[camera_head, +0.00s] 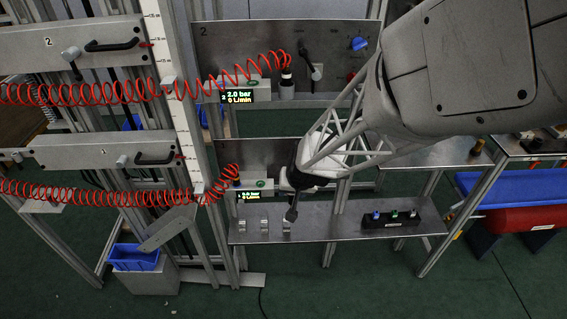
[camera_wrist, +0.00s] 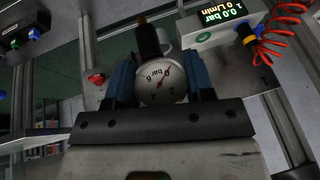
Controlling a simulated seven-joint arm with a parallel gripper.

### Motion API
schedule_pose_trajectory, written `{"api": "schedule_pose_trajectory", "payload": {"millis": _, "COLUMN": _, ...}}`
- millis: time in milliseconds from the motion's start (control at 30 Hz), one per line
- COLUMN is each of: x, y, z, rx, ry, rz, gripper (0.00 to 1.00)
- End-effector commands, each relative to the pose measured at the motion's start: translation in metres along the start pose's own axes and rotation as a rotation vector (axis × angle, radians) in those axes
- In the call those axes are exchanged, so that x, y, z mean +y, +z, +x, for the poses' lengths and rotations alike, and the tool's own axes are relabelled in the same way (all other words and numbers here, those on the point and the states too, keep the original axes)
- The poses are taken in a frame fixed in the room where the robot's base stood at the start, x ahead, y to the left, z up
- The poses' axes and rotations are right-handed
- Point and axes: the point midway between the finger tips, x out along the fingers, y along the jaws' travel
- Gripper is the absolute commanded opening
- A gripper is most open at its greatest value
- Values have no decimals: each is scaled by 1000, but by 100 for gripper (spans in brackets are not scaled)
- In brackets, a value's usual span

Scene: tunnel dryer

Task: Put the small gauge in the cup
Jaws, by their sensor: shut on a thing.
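A small round gauge (camera_wrist: 162,83) with a white dial, red needle and "bar" marking sits between the blue fingers of my gripper (camera_wrist: 164,82) in the wrist view. The fingers are shut on it. A dark stem (camera_wrist: 148,40) rises above the dial in that picture. In the head view my gripper (camera_head: 292,208) hangs at the lower station, just above the metal shelf; the gauge cannot be made out there. A pale rounded part (camera_head: 284,180) beside the lower display box is mostly hidden by my gripper. I cannot tell whether it is the cup.
The lower display box (camera_wrist: 212,28) and coiled red hose (camera_wrist: 275,35) are close by on the right in the wrist view. The shelf (camera_head: 335,222) holds small metal clips (camera_head: 264,226) and a black block with knobs (camera_head: 390,220). Clear shelf lies between them.

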Motion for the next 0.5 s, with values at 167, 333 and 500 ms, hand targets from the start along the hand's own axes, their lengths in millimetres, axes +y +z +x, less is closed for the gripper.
{"api": "schedule_pose_trajectory", "payload": {"millis": 167, "x": 15, "y": 21, "z": -6, "rx": 3, "ry": 2, "rz": 2, "gripper": 20}}
{"api": "schedule_pose_trajectory", "payload": {"millis": 333, "x": 21, "y": 31, "z": -8, "rx": 4, "ry": 3, "rz": 2, "gripper": 20}}
{"api": "schedule_pose_trajectory", "payload": {"millis": 500, "x": 23, "y": 33, "z": -8, "rx": 4, "ry": 3, "rz": 1, "gripper": 20}}
